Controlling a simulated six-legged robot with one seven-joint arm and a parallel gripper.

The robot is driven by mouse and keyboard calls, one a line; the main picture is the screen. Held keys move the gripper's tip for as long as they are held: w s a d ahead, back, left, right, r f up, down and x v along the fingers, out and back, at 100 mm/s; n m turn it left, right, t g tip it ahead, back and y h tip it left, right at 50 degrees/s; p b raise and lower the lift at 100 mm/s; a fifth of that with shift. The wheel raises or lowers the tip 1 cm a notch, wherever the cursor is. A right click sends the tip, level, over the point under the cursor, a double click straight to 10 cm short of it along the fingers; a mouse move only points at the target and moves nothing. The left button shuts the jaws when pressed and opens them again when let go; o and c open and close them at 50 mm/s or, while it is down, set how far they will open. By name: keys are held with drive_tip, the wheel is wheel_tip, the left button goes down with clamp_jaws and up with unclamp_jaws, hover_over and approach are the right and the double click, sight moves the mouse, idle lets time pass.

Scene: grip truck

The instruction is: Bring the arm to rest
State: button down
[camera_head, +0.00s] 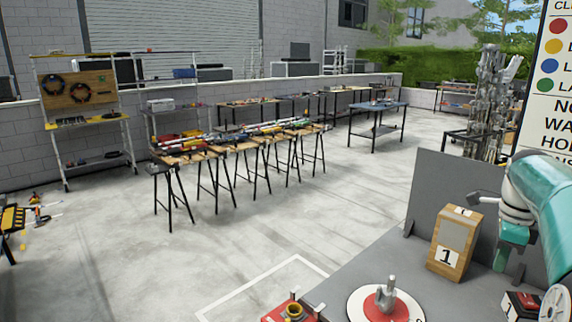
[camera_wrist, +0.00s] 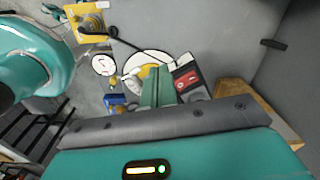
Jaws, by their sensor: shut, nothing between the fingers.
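My arm (camera_head: 545,200), teal and white, is folded at the right edge of the head view, above the grey table (camera_head: 370,258). In the wrist view my gripper (camera_wrist: 158,78) shows as two teal fingers close together. It is shut and empty. Below the fingers, a white disc (camera_wrist: 138,62) and a red-faced box (camera_wrist: 186,80) are partly hidden by them. I cannot tell how far above the table the fingers are.
A wooden box marked 1 (camera_head: 447,257) stands by an upright grey panel (camera_head: 430,185). A red-and-white round base with a grey handle (camera_head: 387,295) is at the front. The wrist view shows a yellow device (camera_wrist: 87,20) with a black cable. Open concrete floor (camera_head: 290,225) lies left.

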drive_tip(key=s+a+r+n+t, duration=0.1)
drive_tip(key=a+r+n, duration=0.1)
drive_tip(key=a+n, duration=0.85)
drive_tip(key=s+a+f+n+t, duration=0.2)
drive_tip(key=s+a+n, duration=0.5)
drive_tip(key=a, duration=0.4)
drive_tip(key=s+a+f+n+t, duration=0.2)
drive_tip(key=s+a+f+n, duration=0.3)
drive_tip(key=s+a+n, duration=0.3)
drive_tip(key=a, duration=0.3)
drive_tip(key=shift+a, duration=0.4)
drive_tip(key=shift+d, duration=0.15)
